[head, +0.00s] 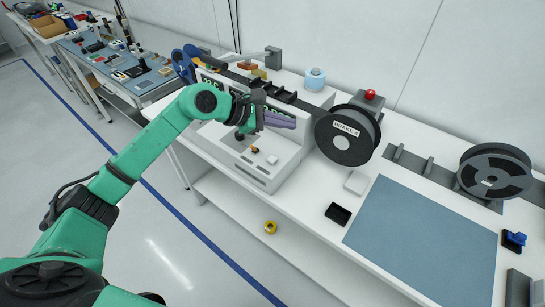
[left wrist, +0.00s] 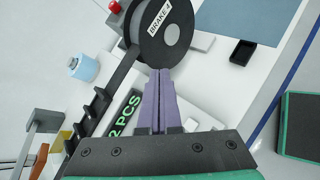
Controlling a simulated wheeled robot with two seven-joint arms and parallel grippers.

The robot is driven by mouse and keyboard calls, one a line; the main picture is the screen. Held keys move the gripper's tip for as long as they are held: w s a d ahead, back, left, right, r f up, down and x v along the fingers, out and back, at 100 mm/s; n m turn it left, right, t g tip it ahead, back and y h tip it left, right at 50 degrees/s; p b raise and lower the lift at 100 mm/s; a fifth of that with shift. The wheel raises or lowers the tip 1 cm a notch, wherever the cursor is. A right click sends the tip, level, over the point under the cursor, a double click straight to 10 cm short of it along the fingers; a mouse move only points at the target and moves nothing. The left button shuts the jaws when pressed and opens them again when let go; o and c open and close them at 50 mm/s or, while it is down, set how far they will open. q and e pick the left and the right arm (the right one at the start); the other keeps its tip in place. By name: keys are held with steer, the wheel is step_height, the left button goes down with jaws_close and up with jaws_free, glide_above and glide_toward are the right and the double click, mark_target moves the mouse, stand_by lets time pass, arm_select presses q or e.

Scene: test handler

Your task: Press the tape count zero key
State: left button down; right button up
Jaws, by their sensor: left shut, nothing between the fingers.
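The white counter machine (head: 240,172) stands on the bench in the middle of the head view. Its lit green display, reading "2 PCS" (left wrist: 124,112), is partly covered by my gripper in the left wrist view. Small orange and dark parts, perhaps keys, sit on its front deck (head: 254,150). I cannot tell which key is the tape count zero key; no label is readable. My left gripper (head: 294,123) has its purple fingers shut together and empty, above the machine and pointing right toward the reel marked BRAKE 4 (head: 347,136). The fingers also show in the left wrist view (left wrist: 158,75). My right gripper is not in view.
A red button (head: 370,93) stands behind the reel. A blue mat (head: 425,240), a black tray (head: 338,214) and a second reel (head: 494,171) are at the right. A yellow ring (head: 270,227) lies on the lower shelf. A blue-and-white roll (head: 314,79) stands behind.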

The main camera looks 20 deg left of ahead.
mark_target(268, 159)
arm_select(q)
steer(key=a+y, duration=0.1)
steer(key=a+f+m, duration=0.1)
steer(key=a, duration=0.1)
steer(key=a+f+y, duration=0.1)
steer(key=a, duration=0.1)
steer(key=shift+w+f+g+y, duration=0.1)
steer(key=shift+g+y, duration=0.2)
steer(key=shift+g, duration=0.1)
steer(key=shift+d, duration=0.1)
step_height(268, 159, down, 8)
steer(key=b, duration=0.5)
steer(key=shift+f, duration=0.45)
steer(key=shift+b, duration=0.3)
stand_by(0.6)
steer(key=shift+f+b, duration=0.35)
steer(key=shift+b, duration=0.2)
